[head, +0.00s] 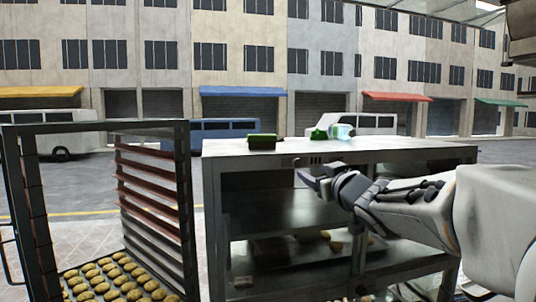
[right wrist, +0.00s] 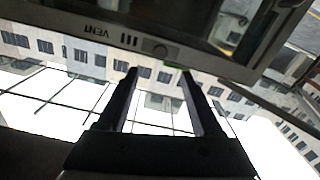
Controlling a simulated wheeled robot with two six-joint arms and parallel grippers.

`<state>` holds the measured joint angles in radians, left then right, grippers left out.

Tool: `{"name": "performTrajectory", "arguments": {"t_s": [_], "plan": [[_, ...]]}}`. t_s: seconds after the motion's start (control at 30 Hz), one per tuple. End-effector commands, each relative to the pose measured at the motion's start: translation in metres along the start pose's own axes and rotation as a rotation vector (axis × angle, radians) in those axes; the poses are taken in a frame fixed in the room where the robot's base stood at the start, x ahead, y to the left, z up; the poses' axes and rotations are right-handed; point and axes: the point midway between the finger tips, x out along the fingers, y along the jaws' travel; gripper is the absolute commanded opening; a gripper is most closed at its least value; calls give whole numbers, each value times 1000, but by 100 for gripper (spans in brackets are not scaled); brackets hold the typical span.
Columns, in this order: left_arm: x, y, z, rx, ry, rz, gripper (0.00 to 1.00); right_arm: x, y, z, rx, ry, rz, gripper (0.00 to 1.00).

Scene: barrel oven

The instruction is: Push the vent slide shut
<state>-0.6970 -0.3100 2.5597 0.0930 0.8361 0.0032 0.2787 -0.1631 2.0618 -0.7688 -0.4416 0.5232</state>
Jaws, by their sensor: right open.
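The vent (head: 325,160) is on the front edge of the steel-topped unit in the head view, where its details are small. I cannot tell the slide's exact position. My right gripper (head: 312,178) is just in front of that edge, in front of the vent area. In the right wrist view my right gripper (right wrist: 158,72) has its fingers apart with nothing between them, and the knob lies just beyond the tips. My left gripper is not in view.
The steel worktop (head: 400,151) carries a green sponge-like block (head: 262,141) and a clear bottle (head: 342,131) beside a green item. Shelves (head: 290,205) lie below. A dark rack (head: 155,200) with a tray of cookies (head: 115,280) stands at the left.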

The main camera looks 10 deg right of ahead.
Motion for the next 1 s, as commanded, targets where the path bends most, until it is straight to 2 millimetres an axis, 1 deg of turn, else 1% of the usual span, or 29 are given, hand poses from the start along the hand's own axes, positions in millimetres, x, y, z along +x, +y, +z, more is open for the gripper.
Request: {"name": "performTrajectory", "arguments": {"t_s": [0.17,0.4,0.53,0.7,0.97,1.0], "plan": [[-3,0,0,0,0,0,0,25,-1,0,0,1,-4,67],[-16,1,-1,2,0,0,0,71,-1,-1,1,-1,-4,67],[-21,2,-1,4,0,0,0,89,-2,-1,0,0,-4,67],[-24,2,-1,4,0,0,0,100,-2,0,-1,1,-3,67],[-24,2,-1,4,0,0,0,102,-1,0,-1,1,-2,67],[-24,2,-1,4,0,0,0,102,-1,0,-1,1,-2,63]]}}
